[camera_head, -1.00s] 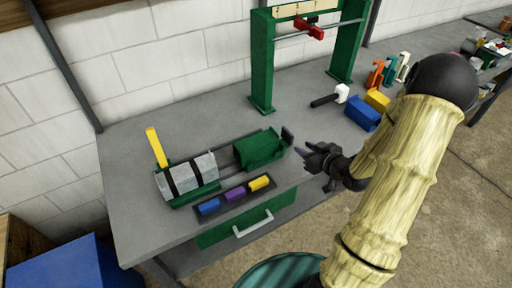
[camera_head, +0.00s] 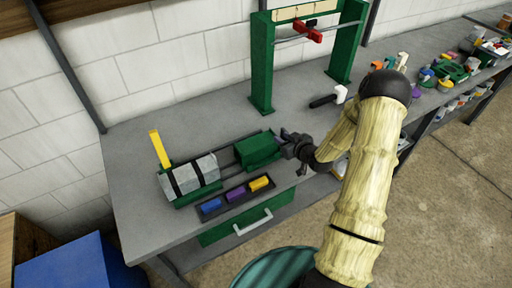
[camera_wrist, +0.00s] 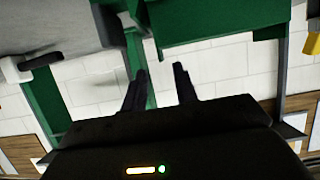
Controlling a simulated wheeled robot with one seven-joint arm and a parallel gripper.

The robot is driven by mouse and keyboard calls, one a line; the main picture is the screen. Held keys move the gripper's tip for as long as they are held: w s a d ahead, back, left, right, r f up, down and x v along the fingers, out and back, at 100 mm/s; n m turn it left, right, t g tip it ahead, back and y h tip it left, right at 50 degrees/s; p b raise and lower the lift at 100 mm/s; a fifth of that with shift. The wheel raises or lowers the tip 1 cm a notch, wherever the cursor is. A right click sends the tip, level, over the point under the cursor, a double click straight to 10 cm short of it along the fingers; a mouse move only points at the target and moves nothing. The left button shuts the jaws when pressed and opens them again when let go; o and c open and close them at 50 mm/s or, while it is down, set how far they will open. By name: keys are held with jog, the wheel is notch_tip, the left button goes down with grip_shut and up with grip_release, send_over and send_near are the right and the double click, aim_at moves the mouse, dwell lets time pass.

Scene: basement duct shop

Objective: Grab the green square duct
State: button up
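A green block-shaped piece (camera_head: 258,149), the nearest match I see for the green square duct, sits on a railed bench fixture at the front of the workbench. In the head view, my gripper (camera_head: 291,142) is at its right end. I cannot tell whether they touch. In the wrist view, my gripper's two dark fingers (camera_wrist: 160,80) stand apart with nothing visible held between them. A large green surface (camera_wrist: 205,18) fills the top of that view, beyond the fingertips; I cannot tell surely which object it is.
Grey blocks (camera_head: 190,176) with dark straps and an upright yellow bar (camera_head: 159,148) stand left on the fixture. A tray (camera_head: 222,206) holds blue, purple and yellow pieces in front. A green press frame (camera_head: 262,65) and a hammer (camera_head: 340,94) are behind. The bench's back left is clear.

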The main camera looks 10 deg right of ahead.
aim_at(274, 133)
jog(key=shift+w+a+p, duration=0.25)
jog(key=shift+w+p, duration=0.3)
jog(key=shift+p, duration=0.15)
jog(key=p+x, duration=0.1)
jog(key=x, duration=0.2)
jog(key=shift+w+a+p, duration=0.1)
jog(key=shift+w+p, duration=0.1)
jog(key=shift+p, duration=0.15)
jog(key=shift+w+f, duration=0.25)
jog(key=shift+f, duration=0.05)
grip_shut()
dwell(0.9)
